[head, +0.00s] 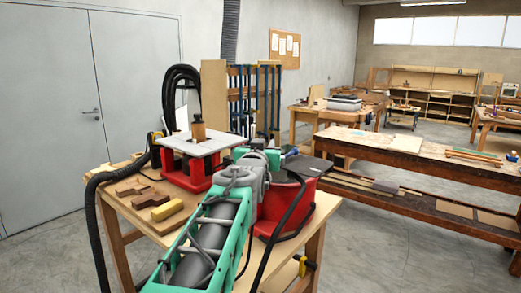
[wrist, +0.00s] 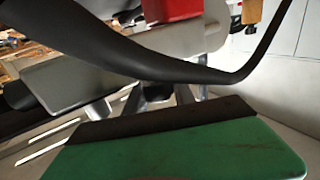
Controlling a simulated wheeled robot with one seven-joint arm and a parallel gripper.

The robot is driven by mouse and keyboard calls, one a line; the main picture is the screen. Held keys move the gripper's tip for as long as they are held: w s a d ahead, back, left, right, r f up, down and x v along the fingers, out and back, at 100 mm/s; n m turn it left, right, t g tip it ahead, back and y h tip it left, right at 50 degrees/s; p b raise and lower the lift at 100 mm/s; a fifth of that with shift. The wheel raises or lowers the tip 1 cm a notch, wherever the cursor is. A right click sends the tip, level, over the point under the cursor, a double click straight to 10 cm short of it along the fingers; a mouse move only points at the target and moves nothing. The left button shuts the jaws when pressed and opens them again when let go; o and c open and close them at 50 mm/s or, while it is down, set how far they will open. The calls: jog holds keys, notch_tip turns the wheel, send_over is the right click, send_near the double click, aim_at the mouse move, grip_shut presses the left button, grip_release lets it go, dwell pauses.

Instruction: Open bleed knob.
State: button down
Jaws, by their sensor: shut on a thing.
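I cannot make out the bleed knob in either view. In the head view my teal and grey arm reaches over the wooden bench (head: 140,208) toward a red machine body (head: 285,203) with a dark flat top (head: 307,165). My gripper is hidden there behind the arm's grey joints. In the wrist view, a green part with a dark front edge, seemingly of my gripper (wrist: 172,112), fills the bottom. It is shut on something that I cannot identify. A thick black curved band crosses close to the camera and hides part of the scene.
On the bench stand a red-based machine with a pale table (head: 200,143), wooden pieces (head: 150,200) and a yellow block (head: 167,210). A black hose (head: 92,215) hangs at the left edge. Blue clamps (head: 255,95) stand behind. A long workbench (head: 350,147) stands right; floor between is clear.

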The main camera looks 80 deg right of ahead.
jog(key=shift+w+d+f+t, duration=0.1)
jog(key=shift+f+t, duration=0.2)
jog(key=shift+f, duration=0.35)
jog(key=c, duration=1.5)
grip_release()
jog(key=shift+o, duration=0.8)
jog(key=shift+d, duration=0.1)
jog(key=shift+o, duration=1.4)
jog(key=shift+r, duration=0.35)
jog(key=s+a+b, duration=0.1)
jog(key=a+b, duration=0.4)
jog(key=a, duration=0.3)
jog(key=shift+a+b, duration=0.15)
jog(key=shift+b, duration=0.2)
